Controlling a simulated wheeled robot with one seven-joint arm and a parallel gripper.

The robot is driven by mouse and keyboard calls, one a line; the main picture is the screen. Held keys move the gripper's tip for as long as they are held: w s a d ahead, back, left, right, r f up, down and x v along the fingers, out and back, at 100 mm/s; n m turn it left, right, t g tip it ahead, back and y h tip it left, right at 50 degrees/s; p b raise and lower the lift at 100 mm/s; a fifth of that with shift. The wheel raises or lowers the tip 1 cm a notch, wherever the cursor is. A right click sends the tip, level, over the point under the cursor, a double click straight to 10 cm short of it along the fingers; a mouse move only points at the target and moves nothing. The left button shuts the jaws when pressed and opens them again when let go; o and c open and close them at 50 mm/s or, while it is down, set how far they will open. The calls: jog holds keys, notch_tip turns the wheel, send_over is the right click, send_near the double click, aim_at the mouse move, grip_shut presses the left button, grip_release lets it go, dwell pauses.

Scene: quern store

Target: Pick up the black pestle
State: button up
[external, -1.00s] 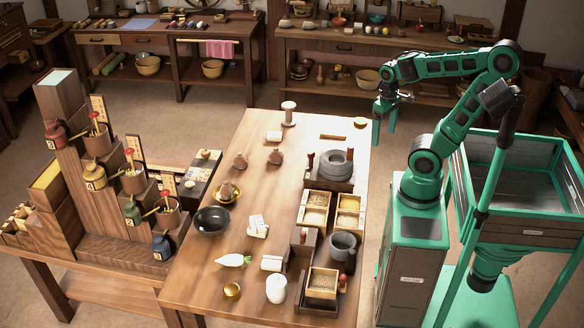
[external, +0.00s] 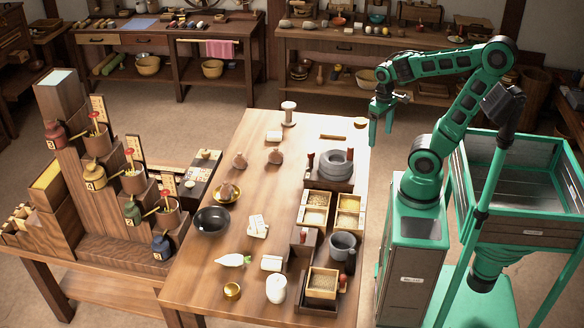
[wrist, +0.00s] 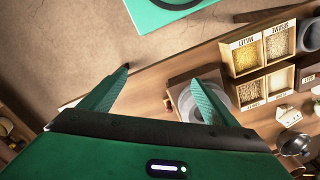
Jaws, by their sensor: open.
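My gripper (external: 380,140) hangs fingers-down in the air off the far right corner of the long table, apart from everything. In the wrist view its two fingers (wrist: 157,88) stand wide apart with nothing between them. I cannot make out the pestle in the wrist view.
In the wrist view the labelled grain boxes (wrist: 243,60) lie right of my fingers. Clear floor shows beyond the table's edge.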

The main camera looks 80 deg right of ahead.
jog(key=shift+c, duration=0.5)
jog(key=c, duration=0.9)
